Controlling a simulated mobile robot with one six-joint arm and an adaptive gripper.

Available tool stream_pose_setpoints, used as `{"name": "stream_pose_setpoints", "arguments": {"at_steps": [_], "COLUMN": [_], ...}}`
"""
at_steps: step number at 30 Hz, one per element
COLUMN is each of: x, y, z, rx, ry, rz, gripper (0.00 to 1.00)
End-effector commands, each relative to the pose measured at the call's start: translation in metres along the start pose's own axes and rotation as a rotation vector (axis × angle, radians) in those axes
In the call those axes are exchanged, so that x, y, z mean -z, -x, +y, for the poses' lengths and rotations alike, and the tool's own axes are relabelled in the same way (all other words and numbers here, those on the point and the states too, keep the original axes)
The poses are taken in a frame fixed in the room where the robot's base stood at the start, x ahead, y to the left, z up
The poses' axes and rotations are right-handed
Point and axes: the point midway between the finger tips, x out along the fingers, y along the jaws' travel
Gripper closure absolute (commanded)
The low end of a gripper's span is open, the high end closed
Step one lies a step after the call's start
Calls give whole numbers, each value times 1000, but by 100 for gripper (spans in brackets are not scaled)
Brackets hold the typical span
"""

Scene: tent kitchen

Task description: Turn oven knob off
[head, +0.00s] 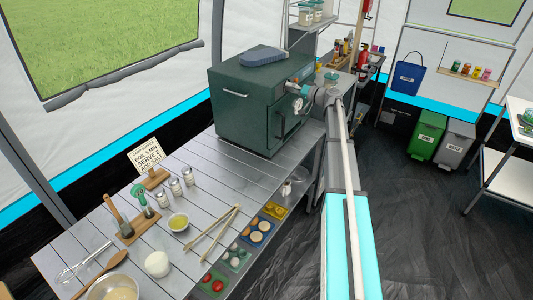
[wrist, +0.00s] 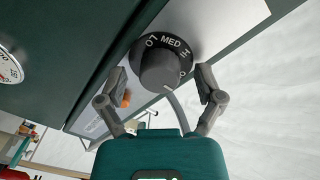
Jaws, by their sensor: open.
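The oven knob (wrist: 160,68) is dark grey and round, with a raised grip, on a pale panel in the wrist view. Its ring reads LO, MED and HI, with part of another letter at the lower right. A white mark shows on the grip's lower edge; I cannot tell its exact setting. My gripper (wrist: 161,80) is open, one finger left and one right of the knob, with visible gaps. In the head view the dark green oven (head: 240,98) stands on the slatted table, and my gripper end is at its right front, hiding the knob.
A round white dial (wrist: 8,66) sits left on the oven front in the wrist view. A blue-grey item (head: 264,56) lies on the oven. The metal table (head: 100,217) holds jars, bowls, tongs and utensils. Green and grey bins (head: 427,135) stand right; dark floor there is clear.

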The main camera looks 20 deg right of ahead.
Motion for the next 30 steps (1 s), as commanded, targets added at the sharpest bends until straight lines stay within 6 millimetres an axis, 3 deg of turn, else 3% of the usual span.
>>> {"name": "stream_pose_setpoints", "arguments": {"at_steps": [27,30], "x": [-1,-2], "y": [0,18], "z": [0,0], "rx": [7,6], "ry": [585,578], "rz": [31,32], "gripper": [14,14]}}
